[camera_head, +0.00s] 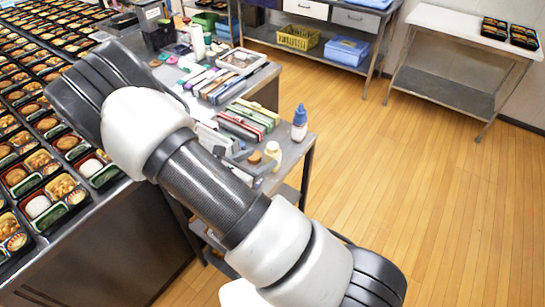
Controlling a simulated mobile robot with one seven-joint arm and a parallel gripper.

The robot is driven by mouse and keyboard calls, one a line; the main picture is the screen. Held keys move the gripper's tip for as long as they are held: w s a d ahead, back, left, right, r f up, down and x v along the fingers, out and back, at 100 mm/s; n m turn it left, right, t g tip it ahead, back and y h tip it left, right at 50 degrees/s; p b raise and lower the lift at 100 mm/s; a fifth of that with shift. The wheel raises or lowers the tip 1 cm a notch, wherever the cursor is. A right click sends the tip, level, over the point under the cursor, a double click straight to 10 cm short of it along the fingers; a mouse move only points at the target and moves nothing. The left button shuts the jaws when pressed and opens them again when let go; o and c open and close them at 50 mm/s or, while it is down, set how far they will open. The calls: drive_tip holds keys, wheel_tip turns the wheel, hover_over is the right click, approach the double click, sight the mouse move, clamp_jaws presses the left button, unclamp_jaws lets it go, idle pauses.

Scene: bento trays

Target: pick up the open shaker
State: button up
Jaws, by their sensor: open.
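A small cream-coloured bottle (273,154) stands upright near the right end of the metal worktable; it looks like the shaker, but it is too small to tell whether its top is open. A small round brown piece (255,157) is just left of it. My gripper (260,162) reaches out from behind my arm with its dark fingers apart. It is open, and its fingertips are close to the bottle and the brown piece. I cannot tell whether they touch. My arm hides the gripper's base and part of the table.
A blue-capped bottle (299,123) stands behind the cream one. Several long boxes (245,119) lie left of it on the worktable (292,145). Rows of filled bento trays (63,188) cover the counter at left. The wooden floor (430,200) at right is clear.

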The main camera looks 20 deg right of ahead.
sight(269, 152)
drive_tip(key=p+x, duration=0.1)
drive_tip(key=x, duration=0.7)
drive_tip(key=shift+w+d+r, duration=0.1)
drive_tip(key=shift+w, duration=0.1)
drive_tip(key=c, duration=1.2)
drive_tip(key=shift+r, duration=0.1)
wheel_tip(269, 152, up, 10)
drive_tip(key=shift+f, duration=0.1)
drive_tip(key=o, duration=0.5)
